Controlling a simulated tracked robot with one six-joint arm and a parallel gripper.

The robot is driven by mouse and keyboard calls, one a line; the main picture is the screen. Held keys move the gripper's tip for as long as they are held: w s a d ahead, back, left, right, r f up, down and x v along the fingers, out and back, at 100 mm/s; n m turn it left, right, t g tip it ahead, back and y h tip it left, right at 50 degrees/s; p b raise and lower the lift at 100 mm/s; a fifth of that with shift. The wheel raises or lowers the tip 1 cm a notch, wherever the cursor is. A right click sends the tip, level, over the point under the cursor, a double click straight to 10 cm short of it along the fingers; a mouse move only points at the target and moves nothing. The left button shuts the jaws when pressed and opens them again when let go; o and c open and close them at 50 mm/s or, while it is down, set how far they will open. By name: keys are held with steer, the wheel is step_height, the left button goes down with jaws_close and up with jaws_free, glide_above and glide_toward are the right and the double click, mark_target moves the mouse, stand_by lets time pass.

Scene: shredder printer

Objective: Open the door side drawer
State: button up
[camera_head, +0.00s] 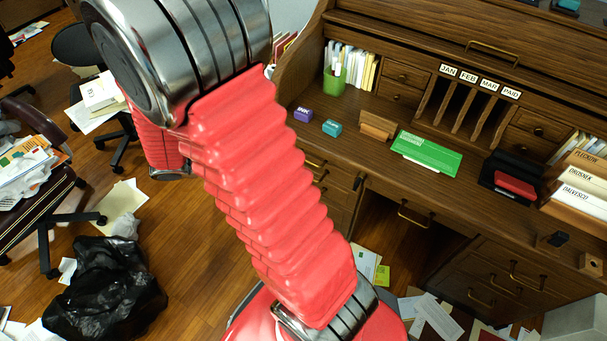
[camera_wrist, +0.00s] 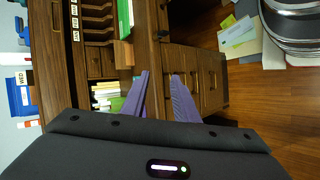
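The wooden desk (camera_head: 390,150) has a left stack of drawers (camera_head: 335,195) with metal handles, partly behind my arm in the head view, and a right stack (camera_head: 495,280). The drawers that show look shut. I cannot tell from the frames which drawer is the door side one. In the wrist view, turned sideways, the left drawer fronts (camera_wrist: 182,58) show beyond my gripper. My gripper (camera_wrist: 161,75) has two purple fingers apart, with nothing between them. Its fingers overlap the desk edge and drawers in the picture; I see no clear contact.
Papers (camera_head: 435,315) litter the floor by the desk. A black bag (camera_head: 100,290) and chairs are at left. Some wooden floor between is bare.

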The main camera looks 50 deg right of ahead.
steer(key=w+d+f+n+t+h, duration=0.1)
steer(key=d+f+n+t+h, duration=0.1)
steer(key=f, duration=1.1)
steer(key=d+f+n+t+h, duration=0.3)
steer(key=d+f, duration=0.2)
steer(key=f, duration=0.9)
steer(key=shift+w+d+f+t+h, duration=0.2)
steer(key=shift+w+f+t+h, duration=0.05)
steer(key=shift+w+t+h, duration=0.15)
steer(key=shift+x, duration=6.9)
jaws_close()
